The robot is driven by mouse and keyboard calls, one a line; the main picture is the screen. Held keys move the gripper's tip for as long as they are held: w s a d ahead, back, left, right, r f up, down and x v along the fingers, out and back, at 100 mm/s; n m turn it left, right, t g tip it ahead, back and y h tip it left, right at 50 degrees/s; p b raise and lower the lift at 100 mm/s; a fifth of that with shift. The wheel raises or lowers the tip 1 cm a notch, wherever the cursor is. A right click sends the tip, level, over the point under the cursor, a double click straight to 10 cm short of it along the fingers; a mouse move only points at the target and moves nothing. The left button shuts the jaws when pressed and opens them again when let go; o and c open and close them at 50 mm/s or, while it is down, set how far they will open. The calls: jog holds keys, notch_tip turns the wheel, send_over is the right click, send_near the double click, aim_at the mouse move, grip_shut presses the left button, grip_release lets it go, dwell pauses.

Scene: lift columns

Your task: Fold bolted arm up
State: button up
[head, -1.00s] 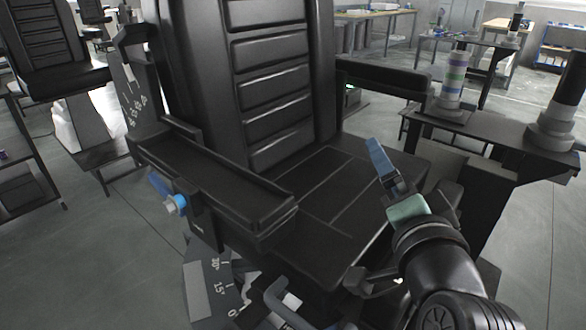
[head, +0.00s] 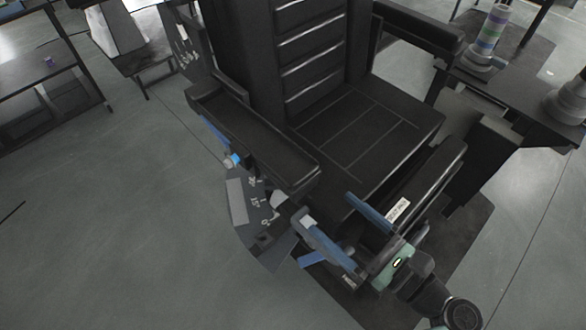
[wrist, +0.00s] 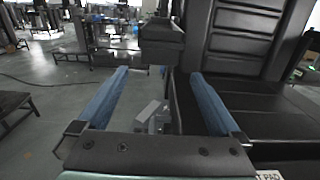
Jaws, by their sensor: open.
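A black armrest (head: 255,145) on the near left side of the chair lies about level. A blue bolt or knob (head: 233,160) is on its outer side, so I take it as the bolted arm. In the wrist view, the armrest's front end (wrist: 162,40) lies ahead, beyond and above the fingertips. My gripper (head: 326,208) is open, with two blue fingers spread apart, in front of the chair seat and near the armrest's front end. In the wrist view my gripper (wrist: 160,72) has nothing between its fingers. It appears apart from the armrest.
The chair has a black seat (head: 355,130) and ribbed backrest (head: 305,40). An angle scale (head: 250,210) sits below the armrest. A black labelled pad (head: 425,185) is close beside my gripper. Another armrest (head: 420,28) and a side table are at right.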

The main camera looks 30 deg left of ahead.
jog(key=x, duration=1.2)
jog(key=shift+p, duration=0.3)
grip_shut()
